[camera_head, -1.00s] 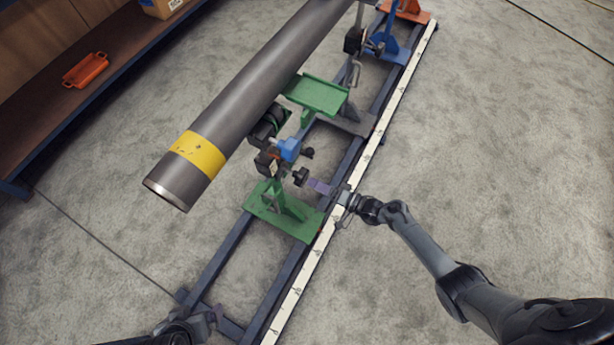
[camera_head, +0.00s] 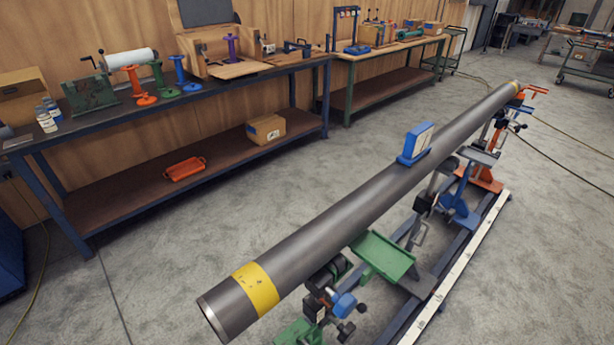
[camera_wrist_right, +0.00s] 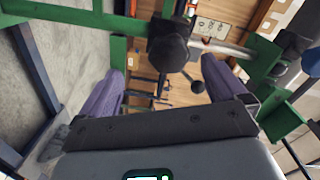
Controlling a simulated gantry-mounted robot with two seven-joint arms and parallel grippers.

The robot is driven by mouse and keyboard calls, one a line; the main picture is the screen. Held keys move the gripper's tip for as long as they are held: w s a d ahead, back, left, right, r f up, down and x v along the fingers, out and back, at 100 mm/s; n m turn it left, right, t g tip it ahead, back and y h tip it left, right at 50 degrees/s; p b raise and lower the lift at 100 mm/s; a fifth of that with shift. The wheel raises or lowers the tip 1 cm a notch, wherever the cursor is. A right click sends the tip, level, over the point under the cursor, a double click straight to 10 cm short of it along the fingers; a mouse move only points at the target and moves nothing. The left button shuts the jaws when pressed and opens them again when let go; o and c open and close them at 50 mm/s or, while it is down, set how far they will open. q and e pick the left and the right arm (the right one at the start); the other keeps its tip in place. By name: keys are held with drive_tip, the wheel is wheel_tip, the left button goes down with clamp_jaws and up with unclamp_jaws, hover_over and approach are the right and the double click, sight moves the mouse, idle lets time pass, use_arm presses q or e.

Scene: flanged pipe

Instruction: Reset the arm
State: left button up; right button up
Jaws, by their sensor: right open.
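My right gripper (camera_wrist_right: 160,78) shows in the right wrist view with its two purple fingers spread apart. A black knob (camera_wrist_right: 168,52) is seen between and beyond the fingertips; I cannot tell whether they touch it. Green frame parts (camera_wrist_right: 60,14) lie around it. In the head view neither gripper nor arm shows. The long grey pipe (camera_head: 340,215) with a yellow band (camera_head: 256,288) rests slanted on the stands, with a blue-framed device (camera_head: 416,143) on top.
The pipe stands on a rail frame (camera_head: 462,262) with a green tray (camera_head: 383,256) and an orange stand (camera_head: 482,178). Bare floor (camera_head: 560,250) lies to the right.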

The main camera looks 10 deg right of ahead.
drive_tip(key=s+a+r+n+g+h+p, duration=0.2)
drive_tip(key=s+a+r+n+p, duration=0.15)
drive_tip(key=s+a+r, duration=0.5)
drive_tip(key=s+d+r+n+g+h+p, duration=0.1)
drive_tip(key=d+r+g+h, duration=0.15)
drive_tip(key=r, duration=0.35)
drive_tip(key=s+d+r+n+g+h, duration=0.1)
drive_tip(key=s+d+r+h, duration=0.1)
drive_tip(key=r+h, duration=0.3)
drive_tip(key=s+d+r+n+g, duration=0.2)
drive_tip(key=s+d+r+g, duration=0.15)
drive_tip(key=s+g, duration=0.2)
drive_tip(key=w+a+p+v, duration=0.1)
drive_tip(key=w+p+v, duration=0.1)
drive_tip(key=p+v, duration=1)
drive_tip(key=w+a+r+p+v, duration=0.1)
drive_tip(key=w+p+v, duration=0.2)
drive_tip(key=p+v, duration=0.9)
drive_tip(key=w+a+r+p+v, duration=0.1)
drive_tip(key=w+p+v, duration=0.2)
drive_tip(key=p+v, duration=0.8)
drive_tip(key=r+h+p, duration=0.1)
drive_tip(key=p, duration=0.2)
drive_tip(key=shift+s+n+t, duration=0.2)
drive_tip(key=shift+n+t, duration=0.1)
drive_tip(key=shift+n, duration=0.05)
drive_tip(key=shift+r, duration=0.15)
